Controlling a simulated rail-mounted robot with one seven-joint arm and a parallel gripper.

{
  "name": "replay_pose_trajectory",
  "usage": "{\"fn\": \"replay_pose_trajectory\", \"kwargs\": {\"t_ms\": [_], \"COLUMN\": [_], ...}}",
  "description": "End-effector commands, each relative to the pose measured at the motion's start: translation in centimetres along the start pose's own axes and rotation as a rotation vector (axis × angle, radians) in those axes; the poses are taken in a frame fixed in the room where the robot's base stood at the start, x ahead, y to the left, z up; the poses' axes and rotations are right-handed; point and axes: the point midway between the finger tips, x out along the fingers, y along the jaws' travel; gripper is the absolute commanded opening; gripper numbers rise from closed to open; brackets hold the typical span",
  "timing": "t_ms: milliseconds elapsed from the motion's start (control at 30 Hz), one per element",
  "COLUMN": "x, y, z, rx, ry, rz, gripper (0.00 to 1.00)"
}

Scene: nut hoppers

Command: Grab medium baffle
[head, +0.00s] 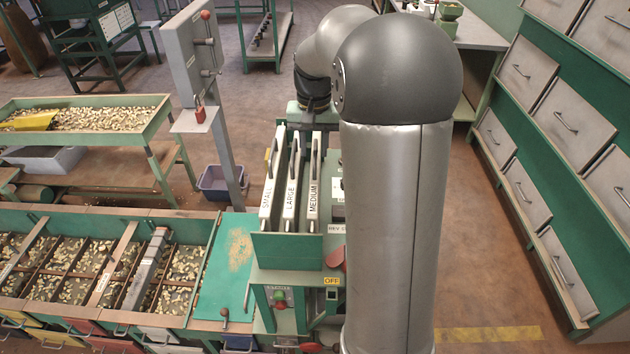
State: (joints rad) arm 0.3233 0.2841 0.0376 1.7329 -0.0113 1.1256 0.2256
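The medium baffle (313,204) is a flat white plate standing on edge, labelled MEDIUM, with a dark handle along its upper part. It is the rightmost of three baffles in a green rack (286,251). The large baffle (290,203) stands just left of it, and the small baffle (266,204) is at the far left of the rack. My arm rises at the right of the picture and reaches over behind the rack, with its dark wrist part beyond the baffles' far ends. My gripper's fingers cannot be made out.
The green machine (288,318) with buttons and levers is below the rack. Nut-filled bins (60,258) lie at the left, with a nut tray (90,118) behind them. A grey post (205,90) stands left of the rack. Drawers (575,120) line the right.

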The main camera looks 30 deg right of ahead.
Motion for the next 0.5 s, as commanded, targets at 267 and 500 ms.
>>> {"fn": "replay_pose_trajectory", "kwargs": {"t_ms": [267,500], "x": [2.1,5.6], "y": [0.1,0.3], "z": [0.0,-0.2], "rx": [0.0,-0.001], "ry": [-0.002,-0.002], "rz": [0.0,0.001], "gripper": [0.33,0.33]}}
